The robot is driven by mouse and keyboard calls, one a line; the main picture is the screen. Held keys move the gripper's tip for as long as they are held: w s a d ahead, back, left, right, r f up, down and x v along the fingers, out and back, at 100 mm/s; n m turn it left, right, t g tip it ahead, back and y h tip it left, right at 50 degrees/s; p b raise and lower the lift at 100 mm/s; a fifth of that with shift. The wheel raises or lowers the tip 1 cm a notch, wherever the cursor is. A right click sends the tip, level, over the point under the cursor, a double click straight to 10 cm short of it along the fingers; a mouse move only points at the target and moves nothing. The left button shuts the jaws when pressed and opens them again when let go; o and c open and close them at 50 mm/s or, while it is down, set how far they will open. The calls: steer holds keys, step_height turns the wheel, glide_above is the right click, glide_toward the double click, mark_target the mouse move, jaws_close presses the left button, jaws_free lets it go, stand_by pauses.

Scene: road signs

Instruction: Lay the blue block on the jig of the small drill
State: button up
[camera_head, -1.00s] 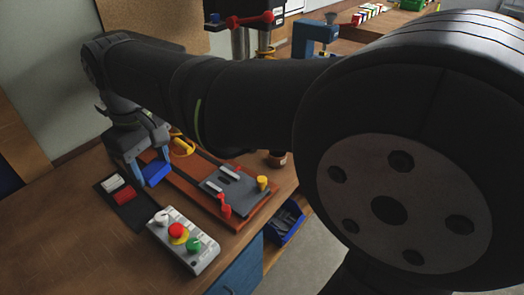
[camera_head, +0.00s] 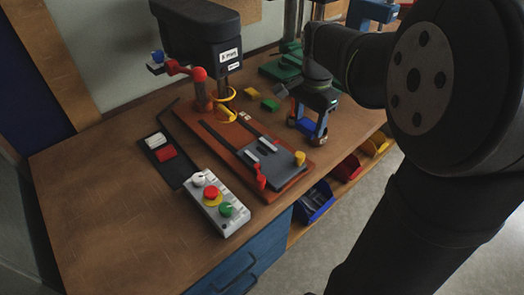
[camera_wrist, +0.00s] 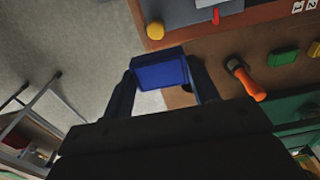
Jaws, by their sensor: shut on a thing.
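My gripper (camera_head: 307,128) is shut on the blue block (camera_head: 305,125) and holds it to the right of the drill's orange-brown base (camera_head: 225,148). In the wrist view the blue block (camera_wrist: 160,73) sits between the two fingers. The drill (camera_head: 200,35) has a dark head with a label ending in "mm". Its jig is a grey plate (camera_head: 270,172) at the front of the base, with a red knob (camera_head: 260,178) and a yellow knob (camera_head: 299,158). The jig plate holds no block. The block is beside the jig, apart from it.
A control box (camera_head: 220,204) with red and green buttons stands in front of the base. A dark tray (camera_head: 172,165) holds a white and a red block. Yellow (camera_head: 250,92) and green (camera_head: 269,104) blocks lie behind. An orange-handled tool (camera_wrist: 246,80) shows in the wrist view. Bins hang below the table's right edge.

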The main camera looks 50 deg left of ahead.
glide_above(261, 152)
step_height(261, 152, down, 8)
steer(key=shift+r, duration=0.25)
steer(key=shift+f, duration=2)
steer(key=shift+f, duration=0.1)
steer(key=o, duration=1.1)
steer(key=shift+c, duration=0.2)
step_height(261, 152, up, 12)
